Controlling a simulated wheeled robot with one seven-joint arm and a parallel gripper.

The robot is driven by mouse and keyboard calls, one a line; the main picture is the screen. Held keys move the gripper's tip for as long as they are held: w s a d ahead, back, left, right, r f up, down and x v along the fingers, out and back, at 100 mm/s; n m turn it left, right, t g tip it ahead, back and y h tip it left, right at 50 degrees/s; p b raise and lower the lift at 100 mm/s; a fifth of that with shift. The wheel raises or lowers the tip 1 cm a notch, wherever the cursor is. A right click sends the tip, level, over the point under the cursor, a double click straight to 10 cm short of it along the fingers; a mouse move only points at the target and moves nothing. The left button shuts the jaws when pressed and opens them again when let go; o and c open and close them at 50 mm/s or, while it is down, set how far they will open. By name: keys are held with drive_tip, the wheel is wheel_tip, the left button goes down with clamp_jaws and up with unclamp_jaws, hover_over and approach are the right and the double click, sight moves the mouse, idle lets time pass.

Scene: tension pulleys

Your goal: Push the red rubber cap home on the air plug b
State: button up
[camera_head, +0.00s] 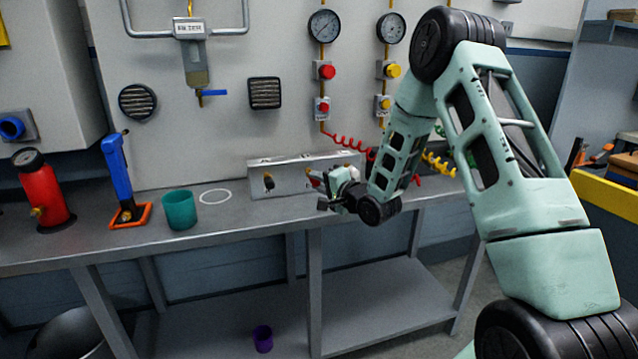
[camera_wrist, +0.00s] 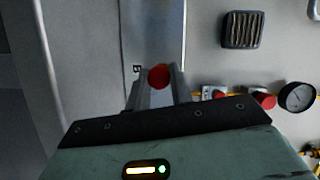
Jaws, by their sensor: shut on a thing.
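The red rubber cap (camera_wrist: 158,76) is between the two fingers of my gripper (camera_wrist: 159,88) in the wrist view, and the jaws are shut on it. In the head view, my gripper (camera_head: 322,192) is close in front of the grey metal panel on the bench, with a bit of red at its tip. A dark plug (camera_head: 268,182) shows on the left part of that panel. Air plug b cannot be made out; my gripper and arm cover the right part of the panel. I cannot tell whether the cap touches a plug.
The grey panel (camera_head: 292,181) stands at the back of the steel bench (camera_head: 60,250). A teal cup (camera_head: 180,210), a blue tool (camera_head: 118,170) and a red cylinder (camera_head: 42,190) stand on the left. Red coiled hose (camera_head: 345,141) hangs behind my arm. A purple cup (camera_head: 262,338) is on the lower shelf.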

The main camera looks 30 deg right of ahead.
drive_tip(key=shift+w+d, duration=0.15)
drive_tip(key=shift+w, duration=0.35)
drive_tip(key=shift+w+d, duration=0.15)
drive_tip(key=shift+w, duration=0.35)
idle(0.4)
drive_tip(key=o, duration=1)
drive_tip(key=shift+s, duration=0.1)
drive_tip(key=s, duration=0.5)
drive_tip(key=s+d+r, duration=0.1)
drive_tip(key=s, duration=1.1)
drive_tip(key=shift+d+r, duration=0.2)
drive_tip(key=shift+d, duration=0.2)
